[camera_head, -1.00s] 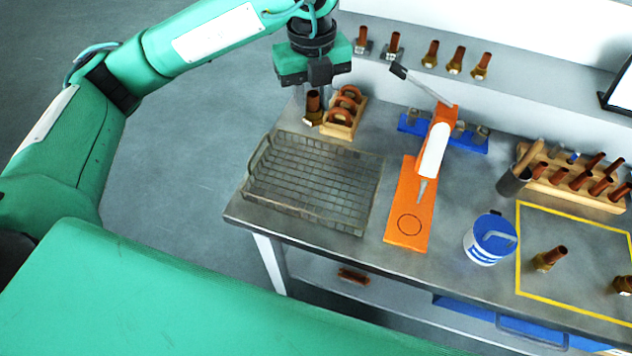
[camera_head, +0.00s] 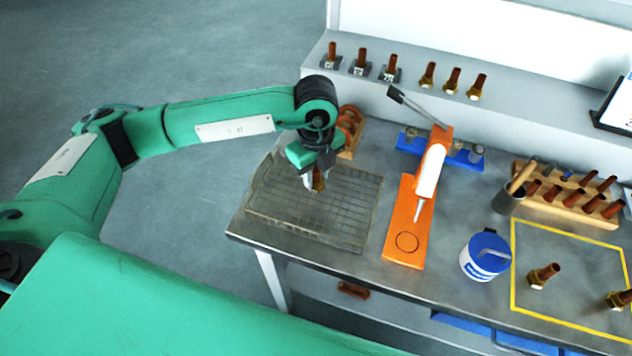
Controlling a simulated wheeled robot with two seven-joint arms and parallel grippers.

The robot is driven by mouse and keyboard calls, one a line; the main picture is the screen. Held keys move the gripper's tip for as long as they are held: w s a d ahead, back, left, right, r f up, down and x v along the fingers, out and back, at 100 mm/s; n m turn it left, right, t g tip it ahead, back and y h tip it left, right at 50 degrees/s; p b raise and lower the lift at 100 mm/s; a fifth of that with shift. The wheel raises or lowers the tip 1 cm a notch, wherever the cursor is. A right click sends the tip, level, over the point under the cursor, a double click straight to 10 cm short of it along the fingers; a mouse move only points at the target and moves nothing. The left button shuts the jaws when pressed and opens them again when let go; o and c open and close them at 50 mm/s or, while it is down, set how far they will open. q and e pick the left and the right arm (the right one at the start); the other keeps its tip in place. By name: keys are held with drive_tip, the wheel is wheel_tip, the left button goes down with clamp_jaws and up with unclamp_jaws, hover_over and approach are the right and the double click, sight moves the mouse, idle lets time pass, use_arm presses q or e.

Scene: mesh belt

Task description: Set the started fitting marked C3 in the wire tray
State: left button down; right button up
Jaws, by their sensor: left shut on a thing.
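My left gripper (camera_head: 314,182) is shut on a fitting (camera_head: 319,184), of which a small brass-coloured part shows between the fingers. The gripper points down over the back middle of the wire tray (camera_head: 345,241). I cannot tell whether the fitting touches the mesh, and no C3 mark can be read on it. The tray is a shallow grey mesh basket at the left end of the bench; the gripper hides part of its back. My right gripper is not in view.
An orange press (camera_head: 408,215) stands right of the tray. A wooden rack with copper rings (camera_head: 350,125) is behind the gripper. A blue-white tub (camera_head: 485,258), a yellow-outlined area with two fittings (camera_head: 542,275), and a wooden rack of fittings (camera_head: 570,190) lie further right. Fittings line the shelf (camera_head: 450,108).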

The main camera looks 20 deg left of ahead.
sight(316, 188)
use_arm(q)
wheel_tip(316, 188, down, 4)
drive_tip(key=shift+f+p, duration=0.25)
drive_tip(key=shift+p, duration=0.3)
drive_tip(key=shift+f, duration=0.3)
drive_tip(key=shift+f, duration=0.1)
drive_tip(key=shift+f+b, duration=0.2)
drive_tip(key=shift+b, duration=0.1)
drive_tip(key=c, duration=1.1)
unclamp_jaws()
drive_tip(key=shift+r, duration=0.1)
